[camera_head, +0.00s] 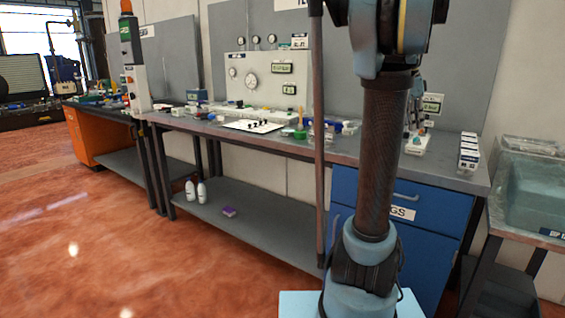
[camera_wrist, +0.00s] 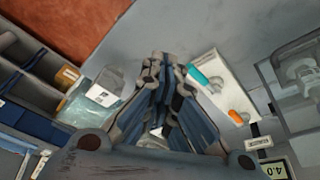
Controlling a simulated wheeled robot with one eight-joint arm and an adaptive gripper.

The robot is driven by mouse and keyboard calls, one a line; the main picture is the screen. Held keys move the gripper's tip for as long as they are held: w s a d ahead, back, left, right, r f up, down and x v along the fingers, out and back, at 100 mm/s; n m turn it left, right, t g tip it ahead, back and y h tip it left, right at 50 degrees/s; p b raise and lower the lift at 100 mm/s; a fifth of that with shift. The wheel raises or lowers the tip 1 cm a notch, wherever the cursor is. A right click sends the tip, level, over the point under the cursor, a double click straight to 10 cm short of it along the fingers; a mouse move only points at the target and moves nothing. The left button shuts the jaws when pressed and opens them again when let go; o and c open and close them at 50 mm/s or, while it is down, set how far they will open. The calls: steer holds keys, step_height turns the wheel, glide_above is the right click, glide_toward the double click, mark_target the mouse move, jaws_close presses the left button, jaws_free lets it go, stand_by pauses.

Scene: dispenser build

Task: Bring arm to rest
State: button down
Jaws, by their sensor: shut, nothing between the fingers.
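My arm (camera_head: 384,150) stands upright in the right half of the head view, with its blue lower joint near the bottom edge and an upper link cut off by the top edge. My gripper (camera_wrist: 165,62) fills the middle of the wrist view. Its fingers come together at the tips and nothing shows between them. It does not show clearly in the head view. In the wrist view the fingertips lie over a grey surface (camera_wrist: 180,25), and I cannot tell how high above it they are.
A white plate (camera_wrist: 215,72) with teal and orange pieces lies right of the fingers; a clear container (camera_wrist: 300,75) is farther right. A compartment rack (camera_wrist: 40,65) is at left. In the head view, a cluttered workbench (camera_head: 185,122) runs behind my arm; open red floor (camera_head: 90,230) is left.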

steer(key=s+a+f+n+t+y, duration=0.1)
steer(key=s+a+f+n, duration=0.8)
steer(key=a+f, duration=0.4)
steer(key=s+a+f+n+t+y, duration=0.2)
steer(key=s+a+f+n, duration=0.7)
steer(key=s+a+f, duration=0.3)
step_height(320, 180, down, 4)
steer(key=shift+a+r, duration=0.2)
steer(key=shift+a, duration=0.4)
steer(key=shift+s, duration=0.1)
steer(key=shift+w+f, duration=0.2)
steer(key=shift+w, duration=0.25)
